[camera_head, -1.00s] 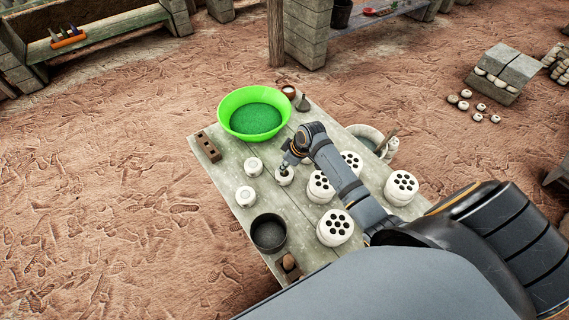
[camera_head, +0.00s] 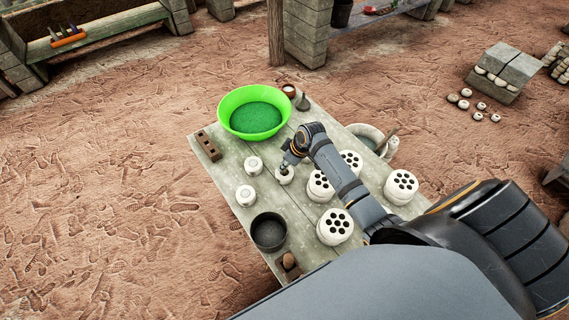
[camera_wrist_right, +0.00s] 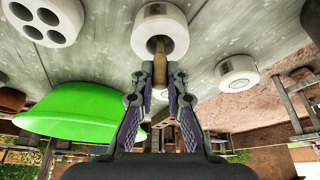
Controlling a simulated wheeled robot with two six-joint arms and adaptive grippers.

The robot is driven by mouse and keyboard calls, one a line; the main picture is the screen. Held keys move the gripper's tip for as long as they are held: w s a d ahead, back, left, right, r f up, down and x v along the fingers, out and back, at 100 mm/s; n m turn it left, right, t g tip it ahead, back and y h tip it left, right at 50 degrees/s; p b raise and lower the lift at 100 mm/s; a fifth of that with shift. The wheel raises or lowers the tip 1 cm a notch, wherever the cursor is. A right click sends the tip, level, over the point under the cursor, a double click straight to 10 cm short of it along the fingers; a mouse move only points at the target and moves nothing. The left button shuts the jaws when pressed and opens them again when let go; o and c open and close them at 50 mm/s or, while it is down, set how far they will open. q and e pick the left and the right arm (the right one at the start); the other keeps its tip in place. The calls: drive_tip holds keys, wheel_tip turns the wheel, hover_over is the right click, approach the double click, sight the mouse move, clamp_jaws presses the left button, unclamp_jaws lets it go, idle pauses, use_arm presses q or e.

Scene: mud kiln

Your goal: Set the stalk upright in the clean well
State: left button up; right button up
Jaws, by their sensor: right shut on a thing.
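My right gripper (camera_head: 287,163) points down at a small white round block with one well (camera_head: 284,177) on the table. In the right wrist view, the gripper (camera_wrist_right: 159,88) is shut on a tan stalk (camera_wrist_right: 160,66). The stalk's far end meets the dark well of the white block (camera_wrist_right: 174,22); how deep it sits is hard to tell. Two similar white blocks stand to the left, one farther (camera_head: 254,166) and one nearer (camera_head: 245,196). I cannot tell which well is clean. My left gripper is not in view.
On the table (camera_head: 270,190) stand a green basin (camera_head: 229,105), a brick with holes (camera_head: 206,147), a dark pot (camera_head: 268,233) and several white blocks with many holes (camera_head: 335,227). A bowl (camera_head: 391,148) stands at the right edge.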

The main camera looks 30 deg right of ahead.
drive_tip(key=shift+f, duration=0.4)
drive_tip(key=o, duration=0.8)
drive_tip(key=shift+c, duration=0.2)
drive_tip(key=shift+o, duration=0.8)
drive_tip(key=shift+r, duration=0.15)
wheel_tip(320, 180, up, 7)
drive_tip(key=p, duration=0.7)
drive_tip(key=shift+p, duration=0.35)
